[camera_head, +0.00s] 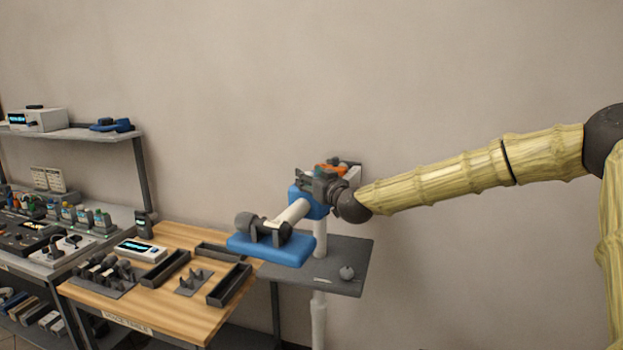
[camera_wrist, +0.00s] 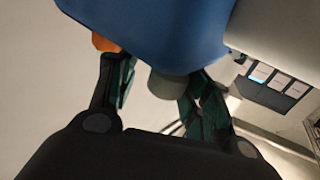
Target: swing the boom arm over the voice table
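The boom arm (camera_head: 292,214) is a pale tube running from a blue hub (camera_head: 309,200) on a white post to a blue plate (camera_head: 270,249) carrying a dark cradle. In the head view the plate overlaps the right edge of the wooden voice table (camera_head: 172,303). My gripper (camera_head: 318,184) is at the hub's upper side. In the wrist view its fingers (camera_wrist: 158,88) are apart, astride a short grey cylinder (camera_wrist: 170,86) below a blue body (camera_wrist: 155,28). A gap shows at the left finger; contact at the right is unclear.
The voice table holds dark trays (camera_head: 229,284), a white display box (camera_head: 140,250) and small holders. A grey stand (camera_head: 345,262) with a small knob is beneath the boom. A loaded shelf rack (camera_head: 75,134) stands left. The wall behind is bare.

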